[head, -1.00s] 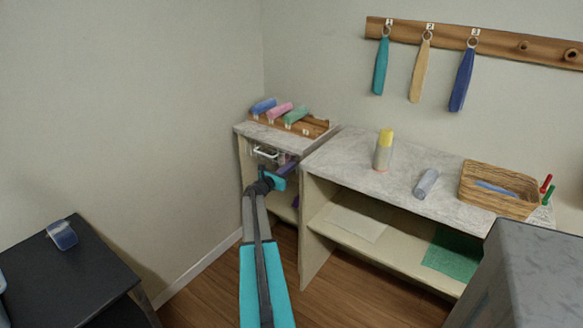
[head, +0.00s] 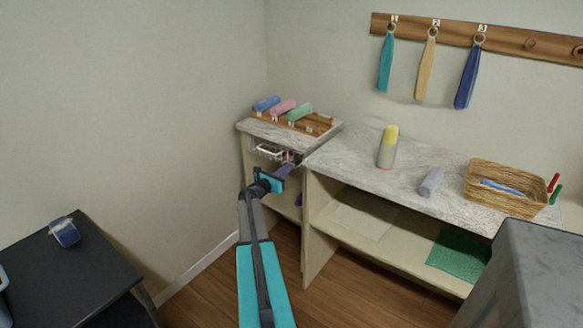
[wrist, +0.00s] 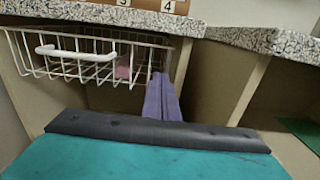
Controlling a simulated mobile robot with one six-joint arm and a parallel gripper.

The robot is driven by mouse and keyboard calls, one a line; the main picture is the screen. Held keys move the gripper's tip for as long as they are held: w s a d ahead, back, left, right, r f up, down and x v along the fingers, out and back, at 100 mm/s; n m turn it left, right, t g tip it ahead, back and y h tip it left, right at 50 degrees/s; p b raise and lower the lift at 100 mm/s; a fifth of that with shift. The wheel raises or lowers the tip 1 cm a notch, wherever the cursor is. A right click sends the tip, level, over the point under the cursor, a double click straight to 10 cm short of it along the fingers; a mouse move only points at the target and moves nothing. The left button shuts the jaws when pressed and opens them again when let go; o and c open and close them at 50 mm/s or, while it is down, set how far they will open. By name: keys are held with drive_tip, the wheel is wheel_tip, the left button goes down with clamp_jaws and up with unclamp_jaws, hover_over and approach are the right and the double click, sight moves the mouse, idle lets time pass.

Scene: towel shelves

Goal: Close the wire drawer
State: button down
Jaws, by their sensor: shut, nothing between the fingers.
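The white wire drawer (head: 270,152) is under the top of the small left cabinet. In the wrist view, the wire drawer (wrist: 85,55) fills the upper left, with a white handle (wrist: 75,53) on its front and something pink inside. It appears to stand partly out from the cabinet. My gripper (head: 287,168) is in front of the cabinet, just right of and below the drawer front. Its purple fingers (wrist: 161,98) are together and empty, with the tips near the drawer's right end. I cannot tell whether they touch it.
Rolled towels (head: 283,106) sit in a wooden rack on the cabinet top. The long counter (head: 355,150) on the right holds a yellow-capped bottle (head: 388,147), a grey roll (head: 431,182) and a wicker basket (head: 500,205). A black table (head: 75,265) stands at left.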

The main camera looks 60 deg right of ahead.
drive_tip(key=w+a+b, duration=0.1)
drive_tip(key=a, duration=0.8)
drive_tip(key=shift+w+a, duration=0.25)
drive_tip(key=shift+f, duration=0.1)
